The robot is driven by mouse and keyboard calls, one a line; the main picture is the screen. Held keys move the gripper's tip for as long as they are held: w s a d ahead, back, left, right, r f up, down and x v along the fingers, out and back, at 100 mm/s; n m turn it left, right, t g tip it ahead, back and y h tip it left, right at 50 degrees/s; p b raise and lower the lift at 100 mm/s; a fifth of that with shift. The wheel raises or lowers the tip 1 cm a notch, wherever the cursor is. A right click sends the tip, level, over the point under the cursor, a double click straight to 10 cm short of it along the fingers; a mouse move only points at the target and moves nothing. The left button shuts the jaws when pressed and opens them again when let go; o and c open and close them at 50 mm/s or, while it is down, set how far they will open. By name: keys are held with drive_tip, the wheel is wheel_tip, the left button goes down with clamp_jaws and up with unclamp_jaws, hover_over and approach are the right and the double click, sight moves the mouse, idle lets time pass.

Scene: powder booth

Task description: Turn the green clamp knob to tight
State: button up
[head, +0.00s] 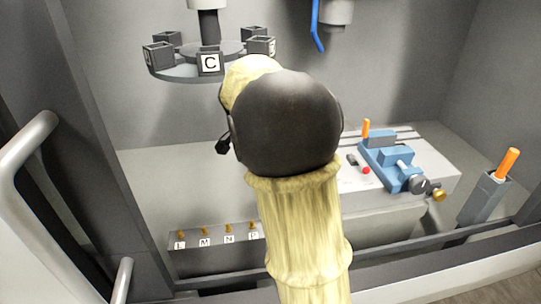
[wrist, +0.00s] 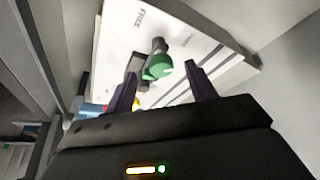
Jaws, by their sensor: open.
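The green clamp knob (wrist: 158,67) shows in the wrist view, with a dark green-grey stem rising behind it. It stands by a dark grey block on a pale plate (wrist: 112,30). The plate has the word FREE left of the knob and another word to its right that is too blurred to read. My gripper (wrist: 161,76) is open, one finger on each side of the knob in the picture. I see no contact, and cannot tell how deep the knob lies between the fingers. In the head view my arm hides the knob and gripper.
A blue vise (head: 395,155) with an orange handle sits on the pale table at right. A red button (head: 366,170) is beside it. A carousel (head: 185,70) with lettered holders hangs at upper left. A labelled peg rack (head: 215,238) stands at front left. A holder (head: 484,198) is at far right.

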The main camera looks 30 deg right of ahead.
drive_tip(key=s+a+b, duration=0.1)
drive_tip(key=s+a, duration=0.3)
drive_tip(key=a, duration=0.5)
drive_tip(key=shift+s+a, duration=0.15)
drive_tip(key=shift+a, duration=0.05)
